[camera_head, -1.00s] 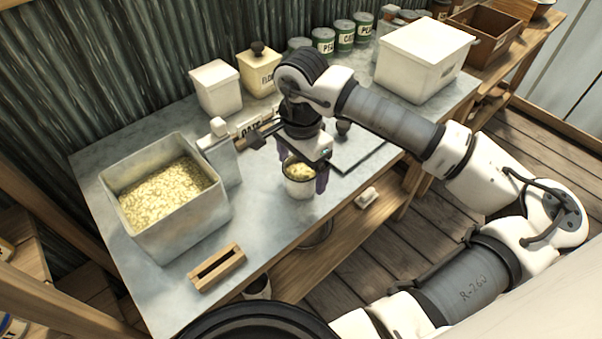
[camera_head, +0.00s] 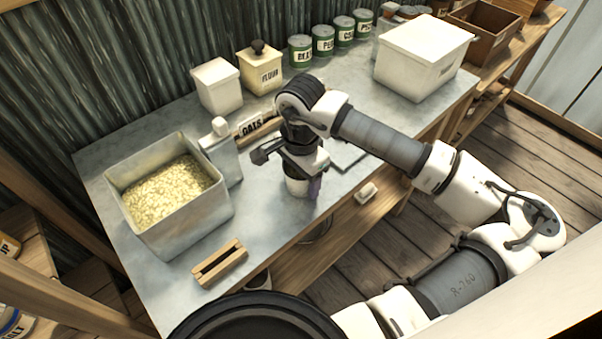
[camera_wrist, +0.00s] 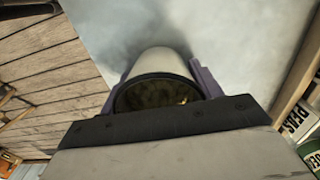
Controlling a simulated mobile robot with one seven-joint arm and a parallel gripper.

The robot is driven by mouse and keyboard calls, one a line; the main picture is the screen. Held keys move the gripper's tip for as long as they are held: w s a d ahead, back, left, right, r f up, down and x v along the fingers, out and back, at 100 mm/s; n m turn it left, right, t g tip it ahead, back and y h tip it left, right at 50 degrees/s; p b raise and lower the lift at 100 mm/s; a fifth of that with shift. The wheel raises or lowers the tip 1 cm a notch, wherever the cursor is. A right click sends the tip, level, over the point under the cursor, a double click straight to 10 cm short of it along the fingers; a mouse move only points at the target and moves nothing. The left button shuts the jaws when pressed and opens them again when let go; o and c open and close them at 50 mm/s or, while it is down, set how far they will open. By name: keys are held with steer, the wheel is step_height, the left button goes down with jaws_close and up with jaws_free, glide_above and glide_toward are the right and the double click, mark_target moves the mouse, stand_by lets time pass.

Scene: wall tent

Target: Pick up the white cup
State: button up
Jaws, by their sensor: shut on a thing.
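The white cup (camera_head: 296,187) stands at the front edge of the metal-topped table, partly hidden under my gripper (camera_head: 305,188). My gripper points down over it, with a purple finger against its right side in the head view. In the wrist view the cup (camera_wrist: 160,62) sits between the two purple fingers (camera_wrist: 158,88), one on each side. Its dark rim faces the camera, and the inside is shadowed with a small yellowish patch. My gripper is shut on the cup. Whether the cup's base touches the table I cannot tell.
A metal bin of yellowish pieces (camera_head: 133,213) and a slotted wooden block (camera_head: 219,263) are to the left. A white canister (camera_head: 217,88), a flour canister (camera_head: 261,70) and several green cans (camera_head: 323,42) stand behind. A white lidded box (camera_head: 424,60) is at the right.

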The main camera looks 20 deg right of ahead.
step_height(320, 180, up, 10)
steer(key=shift+b, duration=1.2)
steer(key=o, duration=0.5)
steer(key=c, duration=0.5)
